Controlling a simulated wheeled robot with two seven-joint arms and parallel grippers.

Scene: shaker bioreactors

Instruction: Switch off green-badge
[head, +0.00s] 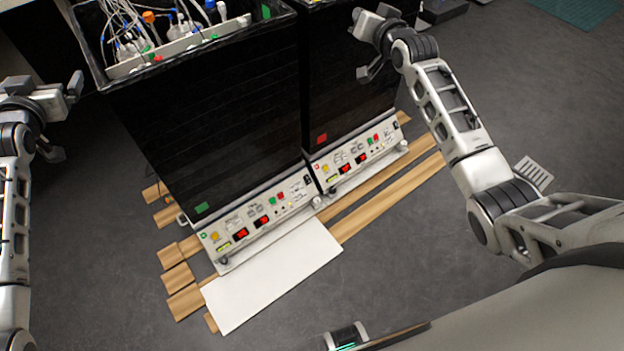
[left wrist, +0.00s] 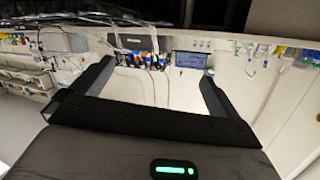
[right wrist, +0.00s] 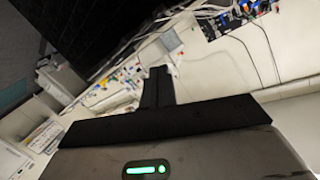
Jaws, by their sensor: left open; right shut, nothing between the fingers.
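The green-badge shaker is the left of two dark box-shaped units. Its green badge (head: 202,207) is low on the dark front. Below it, a pale control panel (head: 255,222) carries a yellow button, red lit displays, small green and red buttons, and a dark switch (head: 308,180) near its right end. The switch's position is too small to read. My left gripper (head: 74,86) is open and empty, left of this unit and apart from it. My right gripper (head: 358,22) is shut and empty, high in front of the right unit, away from both panels.
The right unit has a red badge (head: 322,138) and a similar panel (head: 358,157). A white board (head: 275,278) and wooden slats (head: 390,197) lie before and under the units. Tubes and cables (head: 165,30) fill the left unit's open top.

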